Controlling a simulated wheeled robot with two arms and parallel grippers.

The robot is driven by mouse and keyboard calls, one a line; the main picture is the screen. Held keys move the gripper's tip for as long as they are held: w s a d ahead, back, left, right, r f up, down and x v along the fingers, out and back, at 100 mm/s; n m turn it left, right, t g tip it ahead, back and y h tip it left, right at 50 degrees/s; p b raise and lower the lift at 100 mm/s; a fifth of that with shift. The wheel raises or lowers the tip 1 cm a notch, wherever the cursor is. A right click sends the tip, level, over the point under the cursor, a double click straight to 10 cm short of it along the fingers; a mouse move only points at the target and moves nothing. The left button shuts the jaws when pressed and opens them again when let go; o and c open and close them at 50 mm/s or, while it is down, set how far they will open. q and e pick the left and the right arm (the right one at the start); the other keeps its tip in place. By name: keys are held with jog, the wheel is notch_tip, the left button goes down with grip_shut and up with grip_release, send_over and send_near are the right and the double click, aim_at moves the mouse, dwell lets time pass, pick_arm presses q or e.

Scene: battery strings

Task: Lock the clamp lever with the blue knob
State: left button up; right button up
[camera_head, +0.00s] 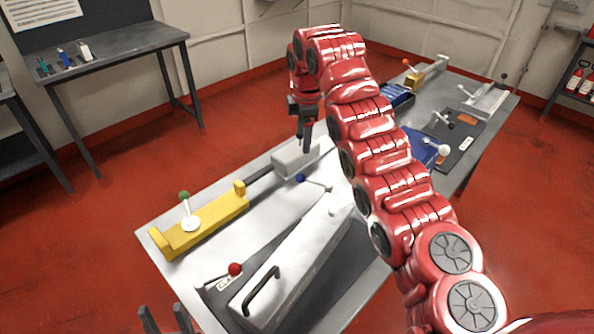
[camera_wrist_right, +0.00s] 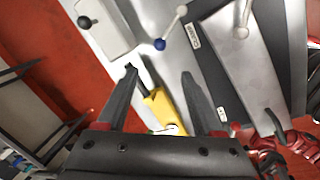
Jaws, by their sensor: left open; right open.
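The blue knob (camera_head: 301,178) is on the end of a short thin metal lever (camera_head: 318,184), beside the white block on the table. It also shows in the right wrist view (camera_wrist_right: 160,44), where the lever runs up to a pale ball end. My right gripper (camera_head: 305,135) is open and empty, reaching down near the grey block behind the knob. In the right wrist view its fingertips (camera_wrist_right: 159,72) are spread, with the knob just beyond and between them in the picture. My left gripper (camera_head: 165,318) is open and empty at the bottom left edge.
A yellow fixture with a green-knobbed lever (camera_head: 184,195) stands at the left. A red-knobbed lever (camera_head: 235,269) and a white block with a black handle (camera_head: 262,290) lie in front. A grey block (camera_head: 296,158) stands near my right gripper. My right arm hides the table's middle.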

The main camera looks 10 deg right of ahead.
aim_at(300, 175)
jog(key=w+f+p, duration=0.1)
jog(key=f, duration=0.4)
jog(key=w+f+p, duration=0.1)
jog(key=f, duration=0.4)
jog(key=f+p, duration=0.1)
jog(key=f, duration=0.4)
jog(key=shift+w, duration=0.4)
jog(key=shift+w+f, duration=0.2)
jog(key=shift+f, duration=0.7)
grip_shut()
